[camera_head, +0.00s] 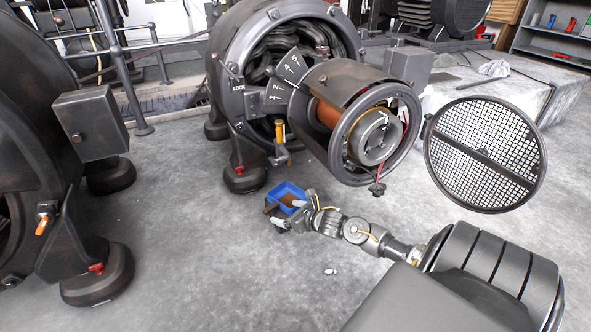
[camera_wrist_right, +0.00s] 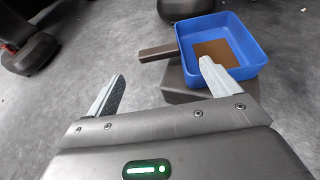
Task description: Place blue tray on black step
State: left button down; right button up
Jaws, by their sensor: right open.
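The blue tray (camera_head: 283,186) is below the dynamo in the head view. It shows larger at the upper right of the right wrist view (camera_wrist_right: 247,68). It is upright, with a flat brown patch on its inner floor. A dark block, seemingly the black step (camera_wrist_right: 186,88), shows beneath and beside the tray; I cannot tell how fully the tray rests on it. My right gripper (camera_head: 290,212) is beside the tray, its jaws apart and empty. In the right wrist view (camera_wrist_right: 160,76), one finger overlaps the tray's near corner; contact is unclear. My left gripper is not in view.
A dark bar (camera_wrist_right: 157,53) juts left beside the tray. The dynamo (camera_head: 222,75) stands behind, its open cylinder (camera_head: 335,85) overhanging nearby. A round mesh cover (camera_head: 485,155) is at the right. A small white item (camera_head: 330,271) lies on the floor.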

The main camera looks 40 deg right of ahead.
jog(key=shift+p+v, duration=0.9)
jog(key=shift+v, duration=1.45)
